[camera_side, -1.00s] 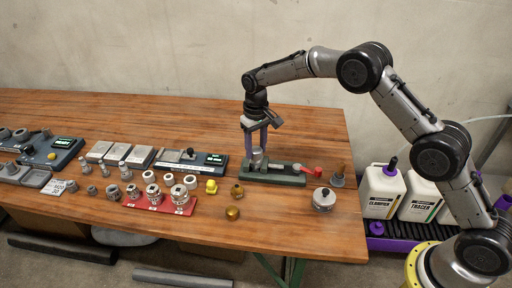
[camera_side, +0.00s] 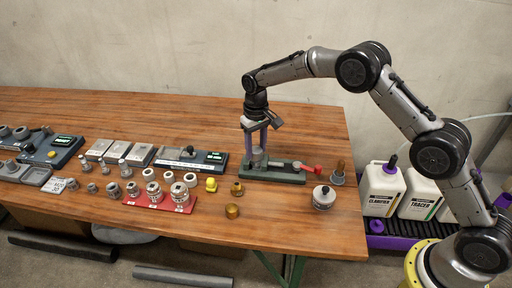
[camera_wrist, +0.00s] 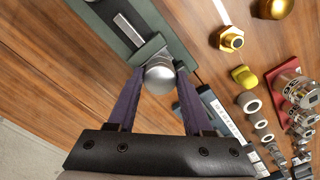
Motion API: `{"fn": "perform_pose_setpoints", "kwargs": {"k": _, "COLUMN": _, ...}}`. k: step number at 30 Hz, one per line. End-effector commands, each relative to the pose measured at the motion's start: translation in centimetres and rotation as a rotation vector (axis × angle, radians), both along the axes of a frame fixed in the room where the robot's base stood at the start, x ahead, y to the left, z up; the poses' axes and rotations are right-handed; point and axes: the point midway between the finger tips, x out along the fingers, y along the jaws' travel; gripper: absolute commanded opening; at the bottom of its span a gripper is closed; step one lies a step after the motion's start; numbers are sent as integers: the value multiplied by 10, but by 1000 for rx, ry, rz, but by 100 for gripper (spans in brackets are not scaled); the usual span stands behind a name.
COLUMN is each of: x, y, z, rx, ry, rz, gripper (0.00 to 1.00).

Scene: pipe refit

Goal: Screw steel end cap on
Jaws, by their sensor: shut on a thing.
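My gripper (camera_side: 257,148) points straight down over the green vise (camera_side: 285,178) at the right part of the table. In the wrist view the two purple fingers of my gripper (camera_wrist: 159,74) are shut on the rounded steel end cap (camera_wrist: 158,80), one on each side. The cap sits at the end of the piece held at the vise, which also shows in the wrist view (camera_wrist: 110,22). The joint beneath the cap is hidden, so I cannot tell how far the threads engage.
A brass fitting (camera_side: 237,189), a brass cap (camera_side: 232,210) and a yellow cap (camera_side: 211,184) stand left of the vise. A round steel pot (camera_side: 324,198) stands at front right. A red handle (camera_side: 312,169) sticks out at the vise's right.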

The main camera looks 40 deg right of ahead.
Motion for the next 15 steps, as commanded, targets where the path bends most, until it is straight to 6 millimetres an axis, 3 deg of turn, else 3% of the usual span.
{"fn": "perform_pose_setpoints", "kwargs": {"k": 11, "x": 0, "y": 0, "z": -4, "rx": 0, "ry": -1, "rz": -16, "gripper": 0}}
{"fn": "perform_pose_setpoints", "kwargs": {"k": 15, "x": 0, "y": 0, "z": -4, "rx": 0, "ry": 0, "rz": -150, "gripper": 0}}
